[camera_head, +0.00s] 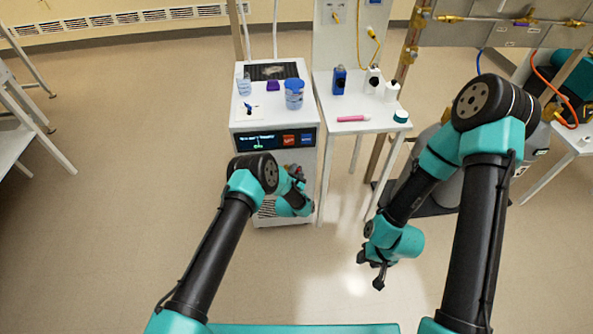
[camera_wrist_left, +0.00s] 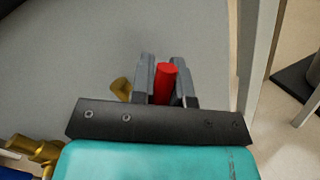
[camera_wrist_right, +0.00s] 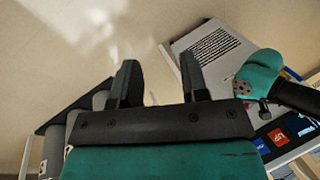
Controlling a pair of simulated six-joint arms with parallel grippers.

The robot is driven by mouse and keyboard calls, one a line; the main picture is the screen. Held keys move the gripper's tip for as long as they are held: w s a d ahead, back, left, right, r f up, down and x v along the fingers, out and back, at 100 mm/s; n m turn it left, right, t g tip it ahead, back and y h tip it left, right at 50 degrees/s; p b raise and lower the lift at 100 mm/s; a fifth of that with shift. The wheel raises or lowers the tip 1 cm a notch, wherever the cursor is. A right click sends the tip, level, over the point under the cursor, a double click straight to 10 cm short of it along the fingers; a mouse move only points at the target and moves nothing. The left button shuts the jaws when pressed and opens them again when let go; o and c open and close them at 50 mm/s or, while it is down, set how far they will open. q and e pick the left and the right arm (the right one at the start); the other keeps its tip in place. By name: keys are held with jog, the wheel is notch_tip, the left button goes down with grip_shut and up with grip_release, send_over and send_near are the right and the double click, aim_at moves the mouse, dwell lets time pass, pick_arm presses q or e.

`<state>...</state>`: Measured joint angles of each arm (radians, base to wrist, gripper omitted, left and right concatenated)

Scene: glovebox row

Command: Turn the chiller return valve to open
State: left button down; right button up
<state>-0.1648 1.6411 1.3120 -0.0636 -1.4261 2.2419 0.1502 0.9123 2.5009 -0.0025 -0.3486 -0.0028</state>
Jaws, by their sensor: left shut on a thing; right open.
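The white chiller (camera_head: 250,120) stands at the back centre, with a dark display and orange and blue labels on its front. In the left wrist view, a red handle (camera_wrist_left: 167,88) sits between the fingers of my left gripper (camera_wrist_left: 165,62), which is shut on it. Brass fittings (camera_wrist_left: 40,150) show beside it, and a brass stub (camera_wrist_left: 121,88) is just left of the fingers. In the head view the red handle and the left fingertips are hidden by my arm. My right gripper (camera_head: 377,276) is open and empty over bare floor; its spread fingers show in the right wrist view (camera_wrist_right: 158,82).
Beakers and a purple item (camera_head: 273,86) stand on the chiller's top. A white side table (camera_head: 352,108) to its right holds bottles and a pink tool (camera_head: 352,118). A grey cylinder (camera_head: 450,180) stands further right. The front floor is clear.

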jog(key=shift+w+f, duration=0.15)
jog(key=shift+w, duration=0.35)
jog(key=c, duration=0.3)
jog(key=w+n+t, duration=0.1)
jog(key=w+n, duration=0.1)
jog(key=w, duration=0.1)
jog(key=w+f+n, duration=0.1)
jog(key=w+n, duration=0.1)
jog(key=w, duration=0.2)
jog(key=w+f+n+t+y, duration=0.1)
jog(key=w+n, duration=0.1)
jog(key=w, duration=0.1)
jog(key=shift+w+a+f+n+t, duration=0.25)
jog(key=shift+a+n+t, duration=0.05)
jog(key=shift+a, duration=0.1)
grip_shut()
jog(key=w+a+r+m+g+y, duration=0.1)
jog(key=w+m+y, duration=0.3)
jog(key=w+m, duration=0.8)
jog(key=w+a+m+g+y, duration=0.2)
jog(key=w+a+m+y, duration=0.1)
jog(key=w+m, duration=0.9)
jog(key=w+y, duration=0.1)
jog(key=w, duration=0.2)
jog(key=shift+w+a+r, duration=0.2)
jog(key=shift+w+r, duration=0.15)
